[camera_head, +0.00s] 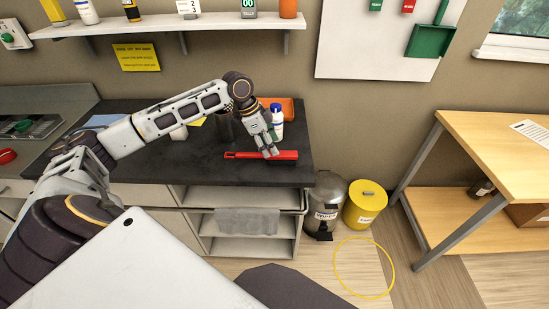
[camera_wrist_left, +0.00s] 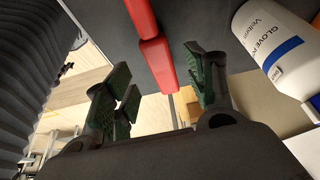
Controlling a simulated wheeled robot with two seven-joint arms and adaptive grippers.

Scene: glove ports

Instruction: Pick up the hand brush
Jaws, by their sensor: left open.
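The red hand brush (camera_head: 241,155) lies near the front edge of the dark countertop (camera_head: 208,166). My left gripper (camera_head: 269,152) is over the brush, pointing down, with its fingers near the brush's middle and hiding part of it. In the left wrist view, the red brush (camera_wrist_left: 155,52) runs between the two green-padded fingers of the open left gripper (camera_wrist_left: 163,85). Gaps show on both sides, so the fingers are not closed on it. My right gripper is not in view.
A white bottle with a blue cap (camera_head: 277,119) stands just behind the gripper; it also shows close to the right finger in the left wrist view (camera_wrist_left: 278,45). An orange tray (camera_head: 287,105) is behind it. A grey bin (camera_head: 325,200) and yellow bin (camera_head: 364,204) stand on the floor.

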